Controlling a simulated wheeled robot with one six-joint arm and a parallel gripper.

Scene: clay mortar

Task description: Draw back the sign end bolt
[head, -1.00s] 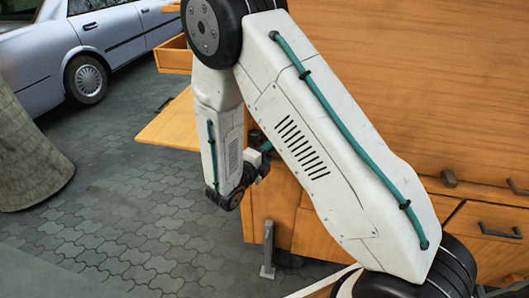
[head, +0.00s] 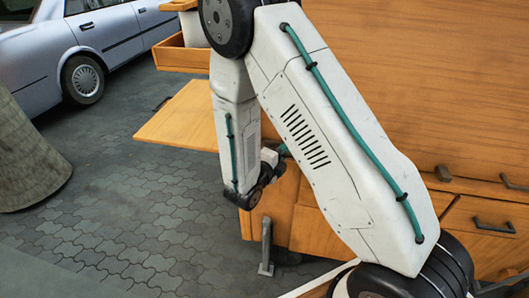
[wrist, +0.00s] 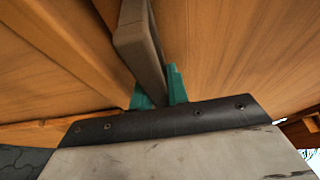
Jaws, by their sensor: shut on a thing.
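A flat grey-brown bar (wrist: 138,42), which I take to be the sign end bolt, runs down between my teal fingers in the wrist view. My gripper (wrist: 158,88) is shut on it, one finger on each side. The bar's far end runs out of the top of the wrist view. In the head view my gripper (head: 278,154) is low beside the wooden cabinet (head: 400,80), partly behind my arm. The bolt cannot be made out there.
A wooden flap or shelf (head: 180,115) juts out left of my forearm, with an open drawer (head: 183,56) above it. A grey metal leg (head: 266,245) stands below my gripper. Dark handles (head: 492,226) are at the right. Paving lies open at the left, before a parked car (head: 110,40).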

